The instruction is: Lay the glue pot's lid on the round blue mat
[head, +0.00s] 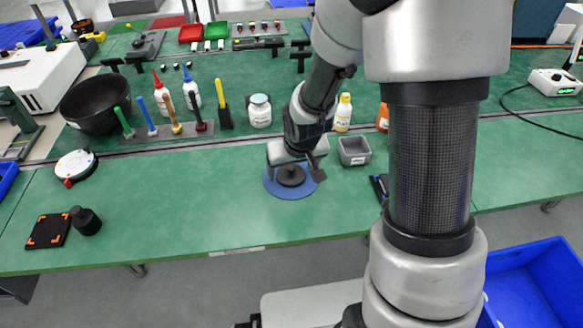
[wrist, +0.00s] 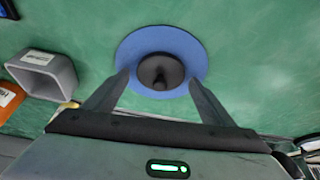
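The round blue mat (head: 280,190) lies flat on the green bench below my gripper; it also shows in the wrist view (wrist: 194,52). A round black lid with a central knob (wrist: 160,72) lies on the mat, near its middle; it also shows in the head view (head: 291,176). My gripper (wrist: 160,79) is open, with its fingertips spread on either side of the lid and nothing held between them. In the head view my arm partly hides the mat's far side. A small black pot (head: 87,221), possibly the glue pot, stands at the front left.
A grey square bin (head: 354,151) stands right of the mat, with an orange container (head: 382,118) behind it. A black tile with orange corner marks (head: 48,231) lies beside the black pot. Bottles and upright tools line the rail behind. The bench left of the mat is clear.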

